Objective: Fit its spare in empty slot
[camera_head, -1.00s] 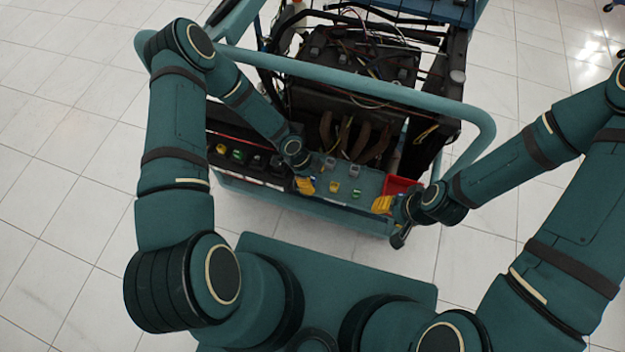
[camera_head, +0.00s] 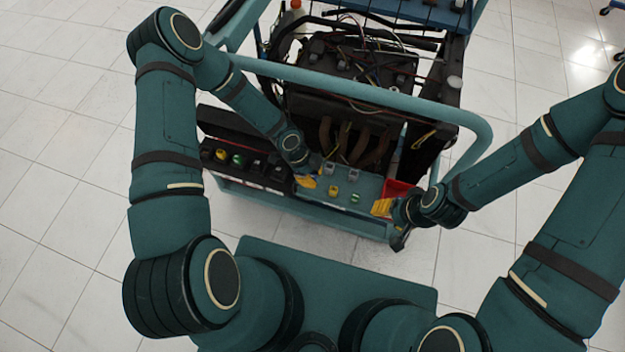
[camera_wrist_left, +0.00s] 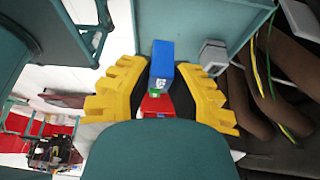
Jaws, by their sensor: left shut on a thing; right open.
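My left gripper (camera_head: 307,181) has yellow fingers and is over the left end of the teal shelf (camera_head: 372,186) of the cart. In the left wrist view, a blue block (camera_wrist_left: 162,60) and a red piece (camera_wrist_left: 157,105) with a small green part show between the fingers (camera_wrist_left: 160,92). The gripper is shut on this blue-and-red part; its exact contact is hard to see. A black box (camera_head: 275,187) left of the shelf carries a row of coloured parts, among them a yellow one (camera_head: 221,155) and a green one (camera_head: 238,160). My right gripper (camera_head: 382,207) is open at the shelf's right end.
On the shelf stand a yellow part (camera_head: 333,190), a green part (camera_head: 355,197) and grey parts (camera_head: 353,174). A red bin (camera_head: 397,189) is beside my right gripper. The cart's teal rail (camera_head: 370,92) crosses above the shelf. Hoses and wires lie behind.

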